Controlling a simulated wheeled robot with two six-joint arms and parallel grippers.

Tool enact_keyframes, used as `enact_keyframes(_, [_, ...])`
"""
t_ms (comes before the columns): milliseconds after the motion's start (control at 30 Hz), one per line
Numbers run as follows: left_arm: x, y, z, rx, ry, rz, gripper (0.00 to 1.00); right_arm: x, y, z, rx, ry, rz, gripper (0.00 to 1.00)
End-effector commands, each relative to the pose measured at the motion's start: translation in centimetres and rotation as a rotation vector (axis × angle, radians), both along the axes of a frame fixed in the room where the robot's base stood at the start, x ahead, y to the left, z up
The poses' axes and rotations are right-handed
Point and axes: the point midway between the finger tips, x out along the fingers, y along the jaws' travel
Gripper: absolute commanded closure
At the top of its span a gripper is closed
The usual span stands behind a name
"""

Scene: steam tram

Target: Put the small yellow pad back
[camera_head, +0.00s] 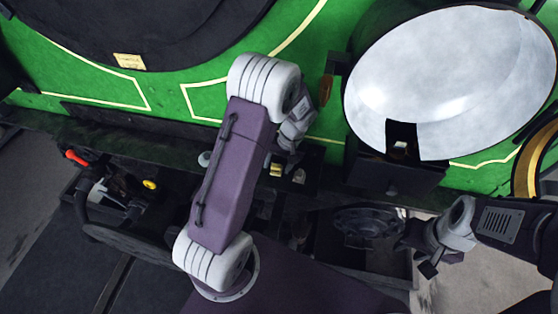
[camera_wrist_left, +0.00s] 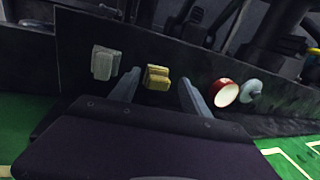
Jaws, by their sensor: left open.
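The small yellow pad (camera_wrist_left: 157,77) is a blocky piece at the dark panel in the left wrist view, and it also shows in the head view (camera_head: 276,169). My left gripper (camera_head: 283,156) is open. In the left wrist view its two fingers (camera_wrist_left: 158,84) stand apart, one to each side of the yellow pad. I cannot tell whether they touch it. A similar pale grey pad (camera_wrist_left: 105,63) sits just left of the yellow one, outside the fingers. My right gripper (camera_head: 420,254) is far off at the lower right of the head view; its jaw gap is unclear.
A red-rimmed white cup-shaped piece (camera_wrist_left: 225,92) and a grey-blue round knob (camera_wrist_left: 250,90) stand right of my left fingers. A large pale dome (camera_head: 450,75) fills the upper right. Levers with red (camera_head: 76,157) and yellow (camera_head: 150,184) knobs are at the left.

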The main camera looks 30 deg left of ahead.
Motion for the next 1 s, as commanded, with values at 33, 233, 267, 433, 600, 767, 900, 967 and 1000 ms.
enact_keyframes(33, [0.1, -0.1, 0.7, 0.001, -0.002, 0.0, 0.45, 0.0, 0.0, 0.3, 0.0, 0.0, 0.0, 0.64])
enact_keyframes(233, [0.5, -1.2, 5.1, -0.001, -0.008, -0.002, 0.45, 0.0, 0.0, 0.0, 0.0, 0.0, 0.0, 0.64])
enact_keyframes(267, [0.6, -1.3, 5.9, 0.0, -0.008, -0.002, 0.45, 0.0, 0.0, -0.1, 0.0, 0.0, 0.0, 0.64])
enact_keyframes(433, [0.8, -2.2, 9.7, 0.0, -0.005, -0.001, 0.45, 0.0, 0.0, -0.1, 0.0, 0.0, 0.0, 0.64])
enact_keyframes(600, [0.8, -2.7, 11.6, -0.001, -0.001, 0.0, 0.45, 0.0, 0.0, -0.1, 0.0, 0.0, 0.0, 0.64])
enact_keyframes(767, [0.6, -2.8, 11.9, -0.004, 0.0, -0.004, 0.45, 0.0, 0.0, -0.1, 0.0, 0.0, 0.0, 0.64])
enact_keyframes(900, [-2.8, -4.0, 10.7, -0.09, -0.016, -0.092, 0.45, 0.0, 0.0, -0.1, 0.0, 0.0, 0.0, 0.64])
enact_keyframes(967, [-5.2, -4.8, 9.8, -0.143, -0.041, -0.149, 0.45, 0.0, 0.0, -0.1, 0.0, 0.0, 0.0, 0.64])
enact_keyframes(1000, [-6.8, -5.3, 9.3, -0.172, -0.06, -0.183, 0.45, 0.0, 0.0, -0.1, 0.0, 0.0, 0.0, 0.64])
